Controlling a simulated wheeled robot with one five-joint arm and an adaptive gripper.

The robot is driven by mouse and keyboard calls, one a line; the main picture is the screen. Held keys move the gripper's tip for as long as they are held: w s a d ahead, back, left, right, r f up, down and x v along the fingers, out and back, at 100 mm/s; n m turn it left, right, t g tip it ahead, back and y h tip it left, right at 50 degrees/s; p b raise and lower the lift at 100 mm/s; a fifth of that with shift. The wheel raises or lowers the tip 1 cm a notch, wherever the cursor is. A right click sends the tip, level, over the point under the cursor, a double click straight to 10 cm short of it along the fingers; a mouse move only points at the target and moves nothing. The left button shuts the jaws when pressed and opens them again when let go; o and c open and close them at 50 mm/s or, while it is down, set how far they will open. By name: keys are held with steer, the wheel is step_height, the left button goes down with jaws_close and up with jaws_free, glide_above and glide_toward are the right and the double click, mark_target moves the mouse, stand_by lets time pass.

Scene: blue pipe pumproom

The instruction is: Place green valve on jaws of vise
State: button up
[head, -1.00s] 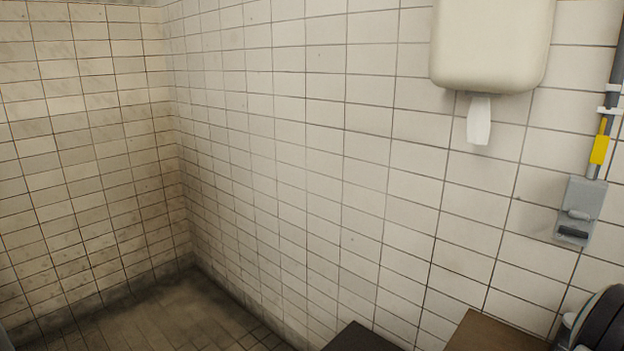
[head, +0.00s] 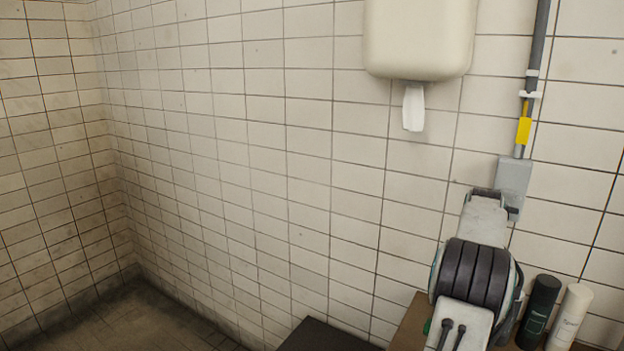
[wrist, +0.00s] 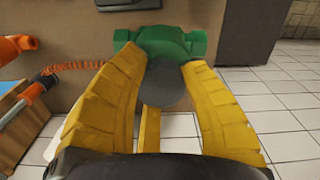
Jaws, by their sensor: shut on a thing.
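The green valve (wrist: 160,40) is at the upper middle of the wrist view. It has a round body with a short stub on each side, and a grey round part shows just below it. The yellow fingers of my gripper (wrist: 166,66) are shut on the valve, one on each side. My gripper is not visible in the head view, where only my arm shows at the lower right. I cannot make out the vise in either view.
A brown surface (head: 408,325) carries a black bottle (head: 539,312) and a white bottle (head: 568,318) beside my arm. A dark box top (head: 325,336) lies to its left. In the wrist view, orange tools (wrist: 16,48) lie left, a grey cabinet (wrist: 248,32) stands right, and tiled floor is open.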

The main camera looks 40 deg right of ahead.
steer(key=w+a+f+n, duration=0.1)
steer(key=w+a+f, duration=0.1)
steer(key=w, duration=0.2)
steer(key=w+a+f+n, duration=0.1)
steer(key=w+a+f, duration=0.1)
steer(key=w+a, duration=0.1)
steer(key=w+a+f+b, duration=0.1)
steer(key=w+a+f, duration=0.1)
steer(key=w, duration=0.3)
steer(key=shift+a+f+n, duration=0.35)
steer(key=shift+a+n, duration=0.05)
steer(key=shift+a, duration=0.1)
steer(key=w+a+f+n+b, duration=0.25)
steer(key=w+a+f, duration=0.45)
steer(key=a, duration=0.4)
steer(key=w+a+f+n, duration=0.1)
steer(key=a+f+n, duration=0.1)
steer(key=a, duration=0.6)
steer(key=w+a+f+n+b, duration=0.1)
steer(key=w+a+f, duration=0.1)
steer(key=a+f, duration=0.3)
steer(key=w+a+f+n, duration=0.1)
steer(key=a+f+n, duration=0.1)
steer(key=a, duration=1.1)
steer(key=shift+w+f+n, duration=0.2)
steer(key=shift+f+n, duration=0.15)
steer(key=shift+f, duration=0.4)
